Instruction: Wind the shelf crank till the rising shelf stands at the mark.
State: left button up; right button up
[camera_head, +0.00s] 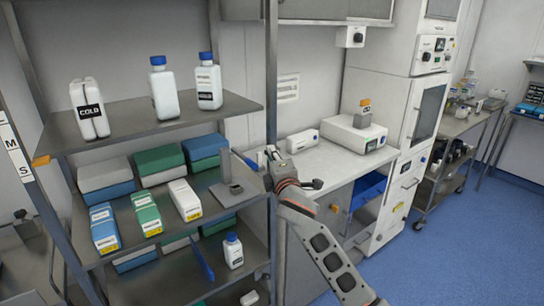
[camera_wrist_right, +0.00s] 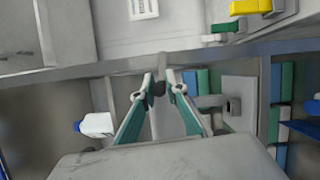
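The grey upper shelf (camera_head: 130,122) carries white bottles. An orange pointer (camera_head: 40,161) is at its left front corner, beside a white strip lettered L, M, S (camera_head: 14,151). My left gripper is out of view.
Lower shelves hold blue, green and white boxes (camera_head: 146,213) and a small white bottle (camera_head: 233,251). A counter (camera_head: 318,164) with white devices stands right of the post. A wheeled cart (camera_head: 462,125) is farther right. Blue floor (camera_head: 460,235) is clear at the lower right.

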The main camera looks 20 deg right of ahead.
jog(key=o, duration=0.4)
jog(key=shift+d+r, duration=0.15)
jog(key=shift+r, duration=0.5)
jog(key=shift+c, duration=0.2)
jog(key=shift+f, duration=0.2)
jog(key=shift+w+f, duration=0.1)
jog(key=shift+f, duration=0.05)
jog(key=shift+s+f, duration=0.1)
jog(key=shift+s, duration=0.35)
jog(key=s, duration=1.1)
jog(key=shift+a, duration=0.3)
jog(key=shift+f, duration=0.1)
